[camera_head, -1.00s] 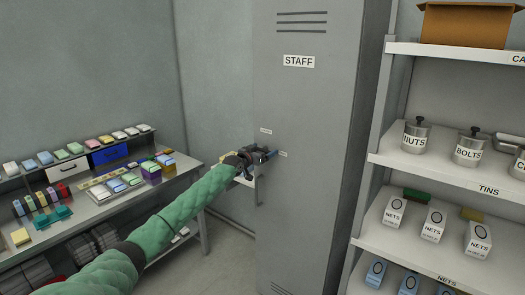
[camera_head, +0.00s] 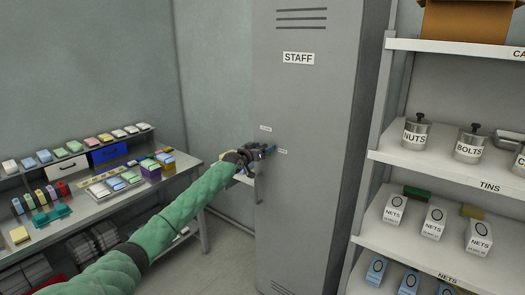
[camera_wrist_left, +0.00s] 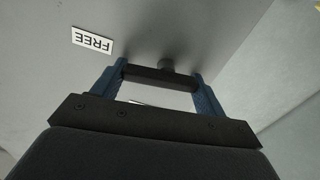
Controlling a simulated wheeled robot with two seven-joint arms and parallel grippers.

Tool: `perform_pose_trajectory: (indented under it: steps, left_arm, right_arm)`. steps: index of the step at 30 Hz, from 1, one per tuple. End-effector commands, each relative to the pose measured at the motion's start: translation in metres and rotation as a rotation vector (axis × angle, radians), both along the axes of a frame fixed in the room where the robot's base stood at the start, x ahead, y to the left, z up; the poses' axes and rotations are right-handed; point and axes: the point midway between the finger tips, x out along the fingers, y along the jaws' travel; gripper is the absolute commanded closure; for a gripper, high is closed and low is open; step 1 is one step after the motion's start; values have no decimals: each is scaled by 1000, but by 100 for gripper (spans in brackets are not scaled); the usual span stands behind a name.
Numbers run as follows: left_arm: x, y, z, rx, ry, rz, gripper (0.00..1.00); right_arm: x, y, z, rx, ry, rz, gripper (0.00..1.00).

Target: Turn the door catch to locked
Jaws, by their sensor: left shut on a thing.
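The grey locker door (camera_head: 300,110) marked STAFF stands upright and looks closed in the head view. Its catch is a dark bar on a round post, seen in the left wrist view (camera_wrist_left: 150,74). My left gripper (camera_head: 268,151) is at the door, and its blue fingers (camera_wrist_left: 160,77) are shut on the two ends of the bar. A FREE label (camera_wrist_left: 93,42) shows upside down beside the catch in the wrist view. In the head view two small labels lie near the gripper, one above (camera_head: 265,128) and one to the right (camera_head: 283,152), too small to read. My right gripper is out of view.
A shelf rack (camera_head: 400,157) with tins and net boxes stands right of the locker. A workbench (camera_head: 190,180) with coloured packs is at the left. My left arm crosses the open floor between bench and locker.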

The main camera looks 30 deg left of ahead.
Motion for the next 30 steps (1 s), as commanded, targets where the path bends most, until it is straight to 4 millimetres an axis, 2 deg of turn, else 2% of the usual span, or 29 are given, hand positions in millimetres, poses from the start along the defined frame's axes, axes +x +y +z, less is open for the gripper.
perform_pose_trajectory:
  steps: [9,15,22,30]
  left_arm:
    - [0,2,0,-282,20,0,50]
    - [0,3,1,-473,36,0,50]
    - [1,5,2,-691,52,0,50]
    - [1,7,3,-947,73,0,50]
  right_arm:
    - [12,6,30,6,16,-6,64]
    - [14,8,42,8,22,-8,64]
    - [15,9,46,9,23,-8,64]
    - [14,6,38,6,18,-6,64]
